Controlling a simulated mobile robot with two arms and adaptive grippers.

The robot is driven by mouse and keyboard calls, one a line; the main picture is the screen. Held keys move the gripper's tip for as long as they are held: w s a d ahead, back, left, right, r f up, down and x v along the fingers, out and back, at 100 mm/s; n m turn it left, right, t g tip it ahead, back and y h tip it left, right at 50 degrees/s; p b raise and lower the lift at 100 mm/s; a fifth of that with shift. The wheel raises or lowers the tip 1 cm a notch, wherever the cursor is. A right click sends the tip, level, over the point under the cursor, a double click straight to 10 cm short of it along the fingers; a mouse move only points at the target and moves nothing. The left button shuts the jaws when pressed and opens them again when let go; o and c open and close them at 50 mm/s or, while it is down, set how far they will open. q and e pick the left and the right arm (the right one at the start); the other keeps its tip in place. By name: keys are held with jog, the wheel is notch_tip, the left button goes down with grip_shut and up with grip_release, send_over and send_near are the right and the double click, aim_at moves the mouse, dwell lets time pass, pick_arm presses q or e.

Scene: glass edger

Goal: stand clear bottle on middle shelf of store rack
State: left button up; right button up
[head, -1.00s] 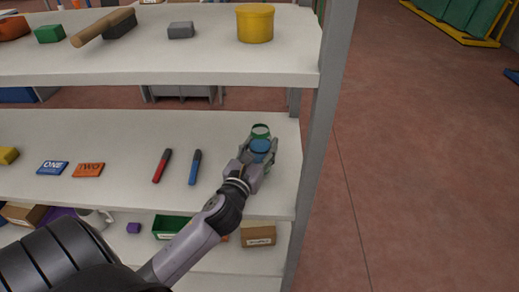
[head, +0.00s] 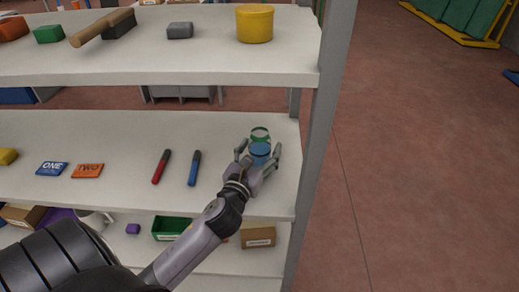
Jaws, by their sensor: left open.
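The clear bottle (head: 260,134) shows as a see-through piece with a green rim, at the right end of the middle shelf (head: 110,135) of the store rack. A blue round piece (head: 260,149) shows just in front of it; I cannot tell whether it is part of the same bottle. My left gripper (head: 258,155) is open, its fingers on either side of the blue piece, with a gap at the sides. The gripper hides the bottle's lower part and its base. My right gripper is not in view.
A red marker (head: 161,167) and a blue marker (head: 195,168) lie left of the gripper. The rack's upright post (head: 318,140) stands close on the right. The upper shelf (head: 190,66) holds a yellow tub (head: 255,23). Small boxes stand on the shelf below.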

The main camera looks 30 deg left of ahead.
pick_arm(q)
jog(key=shift+r, duration=0.15)
jog(key=shift+s, duration=0.25)
jog(key=b+v, duration=0.2)
jog(key=v, duration=0.8)
jog(key=shift+s+d+b, duration=0.15)
jog(key=shift+d+b, duration=0.05)
jog(key=shift+b, duration=0.1)
jog(key=shift+s+d, duration=0.1)
jog(key=shift+s, duration=0.45)
